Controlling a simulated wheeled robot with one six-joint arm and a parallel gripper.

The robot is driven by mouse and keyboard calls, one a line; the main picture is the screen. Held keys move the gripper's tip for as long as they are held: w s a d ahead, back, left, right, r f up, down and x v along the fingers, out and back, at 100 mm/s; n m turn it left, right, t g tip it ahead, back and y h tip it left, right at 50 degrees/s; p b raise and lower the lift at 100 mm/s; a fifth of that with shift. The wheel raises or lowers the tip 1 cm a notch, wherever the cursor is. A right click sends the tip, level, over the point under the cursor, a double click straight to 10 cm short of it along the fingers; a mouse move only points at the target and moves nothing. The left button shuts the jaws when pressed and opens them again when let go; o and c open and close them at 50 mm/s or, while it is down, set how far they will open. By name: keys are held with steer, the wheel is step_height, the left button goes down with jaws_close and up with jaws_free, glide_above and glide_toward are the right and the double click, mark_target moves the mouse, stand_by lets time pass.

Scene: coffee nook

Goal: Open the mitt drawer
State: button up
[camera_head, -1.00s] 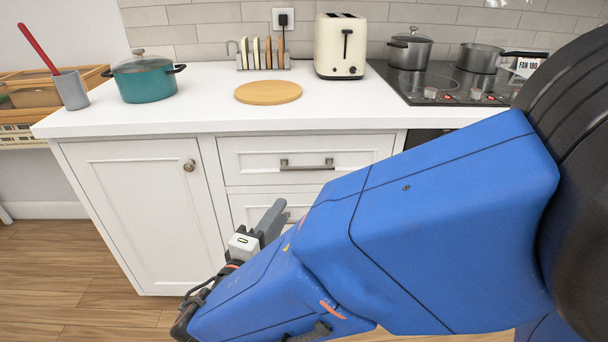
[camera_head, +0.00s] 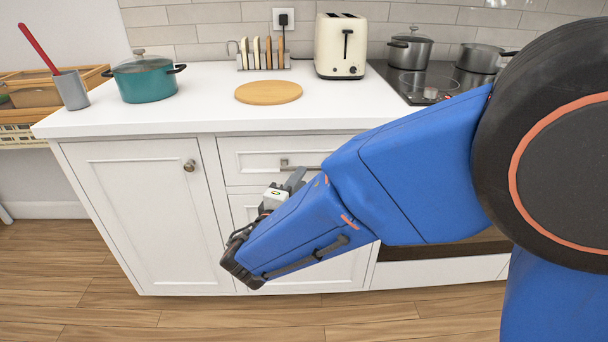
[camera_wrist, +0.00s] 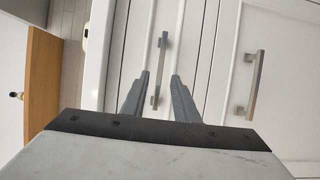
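Two closed white drawers sit one above the other under the counter. The upper drawer (camera_head: 250,160) has a horizontal metal bar handle (camera_head: 285,163), partly hidden by my arm. The lower drawer (camera_head: 242,207) is mostly covered by my arm. The frames do not show which one holds the mitt. My gripper (camera_head: 295,179) is in front of the drawers. In the wrist view, which is turned sideways, my gripper (camera_wrist: 158,92) is open, with the upper handle (camera_wrist: 161,60) appearing between its fingers. I cannot tell whether they touch it. The lower handle (camera_wrist: 257,85) is to the right.
A closed cabinet door (camera_head: 145,210) with a round knob stands left of the drawers. The white counter (camera_head: 200,105) above holds a teal pot (camera_head: 145,82), a round wooden board (camera_head: 268,92), a toaster (camera_head: 341,47) and a toast rack (camera_head: 262,55). A hob with pots is at right.

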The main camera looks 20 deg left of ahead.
steer(key=shift+w+d, duration=0.1)
steer(key=shift+w, duration=1.8)
jaws_close()
